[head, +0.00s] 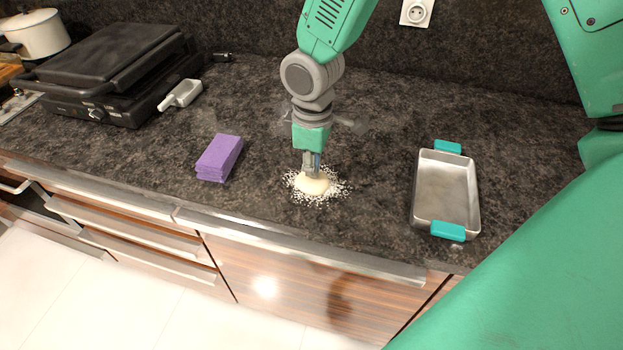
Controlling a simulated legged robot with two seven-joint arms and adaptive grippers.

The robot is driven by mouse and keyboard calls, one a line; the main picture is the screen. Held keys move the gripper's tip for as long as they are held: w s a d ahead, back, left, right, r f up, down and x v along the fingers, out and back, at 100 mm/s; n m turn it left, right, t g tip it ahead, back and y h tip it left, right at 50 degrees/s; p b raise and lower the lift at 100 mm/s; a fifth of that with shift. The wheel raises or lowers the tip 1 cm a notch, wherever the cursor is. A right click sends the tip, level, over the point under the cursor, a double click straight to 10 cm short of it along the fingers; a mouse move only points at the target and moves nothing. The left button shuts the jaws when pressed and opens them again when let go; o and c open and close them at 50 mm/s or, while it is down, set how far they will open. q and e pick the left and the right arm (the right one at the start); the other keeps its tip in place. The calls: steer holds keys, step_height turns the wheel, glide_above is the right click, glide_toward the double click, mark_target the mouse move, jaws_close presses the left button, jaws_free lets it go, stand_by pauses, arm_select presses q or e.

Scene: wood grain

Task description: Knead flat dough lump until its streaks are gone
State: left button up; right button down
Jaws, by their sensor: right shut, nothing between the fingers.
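A small pale, cream-coloured dough lump (314,185) lies on the dark countertop, in a patch of scattered white flour (331,197). My right gripper (312,172) points straight down at the dough. It is shut with nothing between its fingers, and its tips meet or overlap the top of the lump; I cannot tell how deep they press. The gripper hides part of the back of the dough. Streaks in the dough are too small to make out. My left gripper is not in view.
A purple sponge-like block (219,158) lies left of the dough. A metal tray with teal handles (446,229) stands right. A black grill (105,80), white scoop (181,94) and white pot (37,34) stand at the left. The counter's front edge is close to the dough.

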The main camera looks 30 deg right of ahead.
steer(key=shift+f+b, duration=0.35)
steer(key=shift+f, duration=0.45)
steer(key=shift+r+p, duration=0.1)
steer(key=shift+p, duration=0.3)
steer(key=shift+s+f, duration=0.1)
steer(key=shift+f, duration=0.15)
stand_by(1.1)
steer(key=shift+p, duration=0.3)
steer(key=shift+r+p, duration=0.85)
steer(key=shift+p, duration=0.05)
steer(key=shift+f+b, duration=0.4)
steer(key=shift+f, duration=0.3)
steer(key=shift+r+p, duration=0.15)
steer(key=shift+p, duration=0.25)
steer(key=shift+f, duration=0.25)
stand_by(0.5)
